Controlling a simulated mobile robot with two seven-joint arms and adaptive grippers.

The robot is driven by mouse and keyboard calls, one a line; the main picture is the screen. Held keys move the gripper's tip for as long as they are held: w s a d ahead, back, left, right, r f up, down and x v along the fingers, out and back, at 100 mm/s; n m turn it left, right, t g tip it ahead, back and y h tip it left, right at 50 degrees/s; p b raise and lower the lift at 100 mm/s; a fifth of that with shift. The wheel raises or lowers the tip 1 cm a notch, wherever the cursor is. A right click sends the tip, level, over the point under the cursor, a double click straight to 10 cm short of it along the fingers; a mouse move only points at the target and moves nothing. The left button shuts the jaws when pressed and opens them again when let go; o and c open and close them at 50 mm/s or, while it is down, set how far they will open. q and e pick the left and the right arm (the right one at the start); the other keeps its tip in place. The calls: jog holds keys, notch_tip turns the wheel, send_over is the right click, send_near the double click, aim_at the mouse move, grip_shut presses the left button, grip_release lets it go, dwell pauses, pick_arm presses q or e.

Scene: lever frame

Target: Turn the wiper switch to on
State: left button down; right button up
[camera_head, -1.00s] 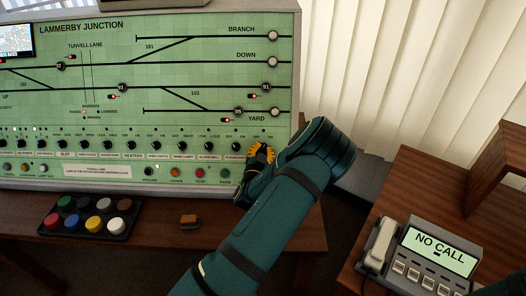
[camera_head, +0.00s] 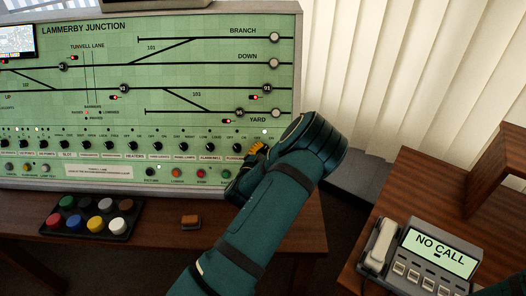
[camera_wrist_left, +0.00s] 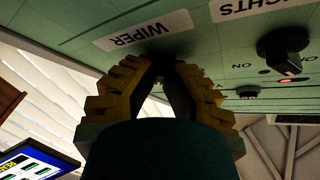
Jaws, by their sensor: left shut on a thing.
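The wiper switch (camera_wrist_left: 166,60) is a dark knob on the green panel, beside the white WIPER label (camera_wrist_left: 135,31). My left gripper (camera_head: 257,148) is at the lower right end of the panel's row of knobs. In the left wrist view its yellow fingers (camera_wrist_left: 166,66) are closed around the knob from both sides. The fingers cover most of the knob, so its pointer direction cannot be read. In the head view the knob is hidden behind my gripper and arm. A small bright spot (camera_head: 265,131) shows on the panel just above the gripper. My right gripper is out of view.
A row of black knobs runs left of my gripper; the nearest is the plunger-side knob (camera_head: 238,147). Coloured buttons (camera_head: 201,174) sit below. A phone (camera_head: 420,257) stands at right.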

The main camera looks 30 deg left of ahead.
pick_arm(q)
jog(key=c, duration=1)
grip_release()
jog(key=v, duration=1.2)
